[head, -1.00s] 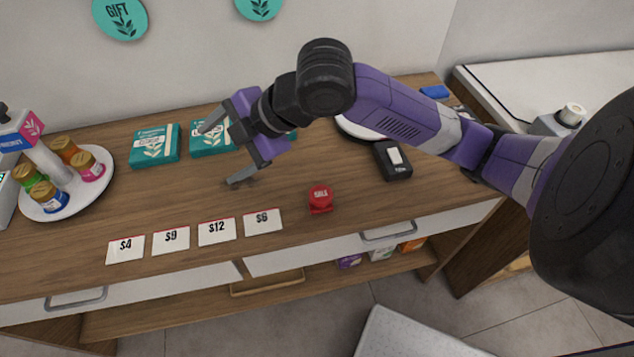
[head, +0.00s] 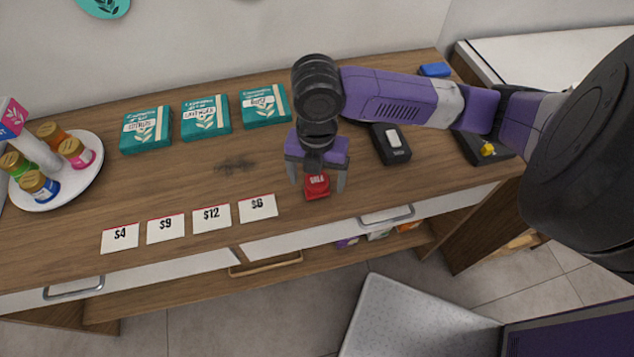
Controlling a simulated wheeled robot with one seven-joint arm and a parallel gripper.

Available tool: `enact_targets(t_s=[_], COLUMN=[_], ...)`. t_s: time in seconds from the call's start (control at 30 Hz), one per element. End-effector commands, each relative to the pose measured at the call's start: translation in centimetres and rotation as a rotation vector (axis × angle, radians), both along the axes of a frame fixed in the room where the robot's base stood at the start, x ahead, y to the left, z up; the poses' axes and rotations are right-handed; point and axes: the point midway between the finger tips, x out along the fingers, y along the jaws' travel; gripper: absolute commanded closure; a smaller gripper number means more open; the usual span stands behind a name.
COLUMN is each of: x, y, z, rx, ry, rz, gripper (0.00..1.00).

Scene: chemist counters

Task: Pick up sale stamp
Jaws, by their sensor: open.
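The sale stamp (head: 317,187) is a small red block with white lettering on its top. It stands on the wooden counter near the front edge, right of the price cards. My gripper (head: 319,186) is open and points down over the stamp. In the head view its two grey fingers show on the left and right sides of the stamp, apart from it. The gripper's body hides the back of the stamp. I cannot tell how far down the fingertips reach.
Several price cards (head: 212,218) lie left of the stamp. A black device (head: 391,144) sits to the right. A white round tray (head: 88,184) with several small jars is at the far left.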

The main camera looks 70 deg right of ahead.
Motion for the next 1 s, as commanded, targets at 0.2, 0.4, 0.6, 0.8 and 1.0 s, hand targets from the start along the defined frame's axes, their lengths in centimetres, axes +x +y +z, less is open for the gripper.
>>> enact_targets(t_s=[0.2, 0.4, 0.6, 0.8, 1.0], x=[0.1, 0.1, 0.1, 0.1, 0.2], y=[-0.3, -0.3, -0.3, -0.3, -0.3], z=[-2.8, -3.4, -3.4, -3.3, -3.3], rx=[0.002, 0.0, 0.0, 0.0, 0.0], ry=[0.001, 0.0, 0.0, 0.0, 0.0], rz=[-0.003, -0.002, -0.002, -0.002, -0.002], gripper=[0.17, 0.17, 0.33, 0.72, 0.83])
